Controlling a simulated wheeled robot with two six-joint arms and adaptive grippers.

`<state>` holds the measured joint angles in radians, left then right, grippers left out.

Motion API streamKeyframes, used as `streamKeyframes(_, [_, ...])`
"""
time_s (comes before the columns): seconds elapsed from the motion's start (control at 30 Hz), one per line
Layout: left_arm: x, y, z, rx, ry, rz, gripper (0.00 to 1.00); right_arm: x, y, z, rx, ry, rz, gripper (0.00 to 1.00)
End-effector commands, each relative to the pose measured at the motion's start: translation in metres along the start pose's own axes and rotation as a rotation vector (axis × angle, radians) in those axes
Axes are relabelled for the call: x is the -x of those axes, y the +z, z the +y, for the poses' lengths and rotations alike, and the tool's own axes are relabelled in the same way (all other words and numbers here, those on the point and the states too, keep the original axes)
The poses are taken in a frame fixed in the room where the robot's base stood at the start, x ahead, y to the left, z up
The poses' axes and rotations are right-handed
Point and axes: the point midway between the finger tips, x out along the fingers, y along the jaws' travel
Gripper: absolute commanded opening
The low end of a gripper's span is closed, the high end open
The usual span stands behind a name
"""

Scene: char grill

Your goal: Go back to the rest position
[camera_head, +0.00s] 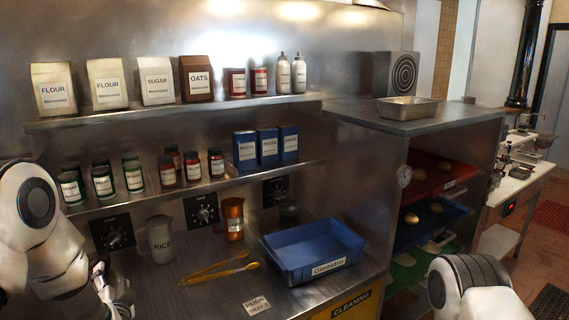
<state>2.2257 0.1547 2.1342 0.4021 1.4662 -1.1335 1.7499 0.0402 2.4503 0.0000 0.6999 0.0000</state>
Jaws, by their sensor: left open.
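My left arm enters at the lower left, and my left gripper (110,292) shows only partly beside its white link, low over the left end of the steel counter (190,290). It is open, with nothing seen in it, and stands left of the yellow tongs (208,273) and below the rice jug (160,238). My right arm shows as a white and dark joint at the lower right; its gripper is out of the picture.
A blue tray (312,250) sits on the counter, right of an orange-brown jar (233,218). Two wall shelves hold bags, jars and blue boxes (267,146). A rack with red and blue trays (431,222) stands right, with a metal pan (407,107) on top.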

Motion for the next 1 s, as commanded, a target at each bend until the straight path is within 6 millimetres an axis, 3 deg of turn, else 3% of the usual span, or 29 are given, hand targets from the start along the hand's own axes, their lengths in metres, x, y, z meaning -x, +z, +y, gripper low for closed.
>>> streamKeyframes(0.37, [0.034,0.052,0.103,0.121,0.276,-0.083,0.64,-0.023,-0.001,0.000,0.000,0.000,0.001,0.40])
streamKeyframes(0.57, [0.083,0.104,0.188,0.226,0.513,-0.223,0.64,-0.043,0.000,0.000,0.000,0.000,0.000,0.40])
streamKeyframes(0.67, [0.131,0.147,0.242,0.295,0.676,-0.369,0.64,-0.058,0.000,0.000,0.000,0.000,0.000,0.40])
streamKeyframes(0.8, [0.222,0.212,0.306,0.381,0.889,-0.662,0.64,-0.080,0.000,0.001,0.000,0.000,0.001,0.40])
streamKeyframes(0.9, [0.285,0.249,0.329,0.414,0.985,-0.879,0.64,-0.092,0.000,0.001,0.000,0.000,0.000,0.40])
streamKeyframes(1.0, [0.329,0.271,0.336,0.425,1.029,-1.039,0.64,-0.098,0.000,0.001,0.000,0.000,0.000,0.40])
